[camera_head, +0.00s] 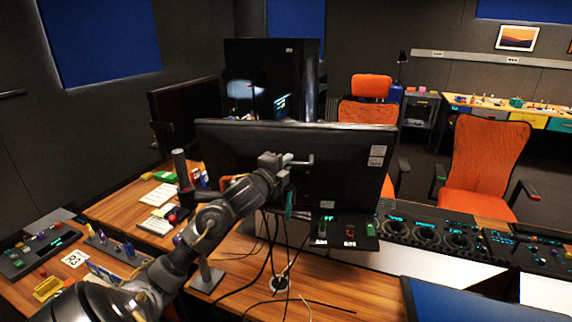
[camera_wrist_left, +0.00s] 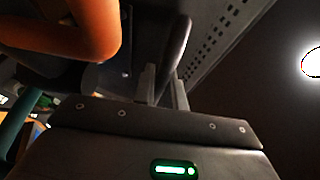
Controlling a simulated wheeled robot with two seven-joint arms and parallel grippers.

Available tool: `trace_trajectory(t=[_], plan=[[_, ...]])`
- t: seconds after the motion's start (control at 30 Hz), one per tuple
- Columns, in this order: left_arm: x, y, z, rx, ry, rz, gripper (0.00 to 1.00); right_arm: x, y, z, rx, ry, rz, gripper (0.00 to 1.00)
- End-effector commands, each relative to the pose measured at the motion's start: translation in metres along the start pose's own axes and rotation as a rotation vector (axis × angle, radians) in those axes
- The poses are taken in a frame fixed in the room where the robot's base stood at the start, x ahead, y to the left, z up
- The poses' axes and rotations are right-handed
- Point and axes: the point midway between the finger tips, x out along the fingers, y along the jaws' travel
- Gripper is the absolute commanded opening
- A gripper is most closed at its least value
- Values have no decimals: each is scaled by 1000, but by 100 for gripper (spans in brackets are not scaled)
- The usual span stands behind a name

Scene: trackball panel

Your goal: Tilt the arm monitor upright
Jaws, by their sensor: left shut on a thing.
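The arm monitor (camera_head: 340,150) shows its dark back in the head view, with white labels on its right side. My left gripper (camera_head: 283,165) is at the middle of that back, beside a grey bar-like handle (camera_head: 303,161). In the left wrist view the two fingers of my left gripper (camera_wrist_left: 166,92) are shut around a dark bar (camera_wrist_left: 178,45), next to the vented monitor back (camera_wrist_left: 215,45). The monitor's screen side is hidden. The exact contact is dark and hard to see. My right gripper is not in view.
A wooden desk (camera_head: 345,287) lies below, with loose cables. A trackball panel (camera_head: 425,232) is to the right. Orange chairs (camera_head: 485,160) stand behind. Another monitor (camera_head: 180,110) stands at the left, and a blue-topped surface (camera_head: 480,305) is at the front right.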

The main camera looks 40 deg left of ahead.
Motion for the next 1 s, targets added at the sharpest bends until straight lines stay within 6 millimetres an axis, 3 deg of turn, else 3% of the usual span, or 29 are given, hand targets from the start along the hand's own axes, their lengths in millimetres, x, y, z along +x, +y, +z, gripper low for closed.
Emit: trace_trajectory(t=[0.2,0.43,0.67,0.7,0.8,1.0], plan=[[1,0,1,1,0,0,0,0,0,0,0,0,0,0],[19,-7,8,1,-2,-3,0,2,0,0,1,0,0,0],[20,-8,9,-2,-2,-5,0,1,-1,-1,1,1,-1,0],[20,-8,9,-2,-2,-5,18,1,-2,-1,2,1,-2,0],[19,-7,9,-1,-2,-3,31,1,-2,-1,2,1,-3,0],[19,-6,9,-1,-2,-2,34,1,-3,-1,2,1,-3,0]])
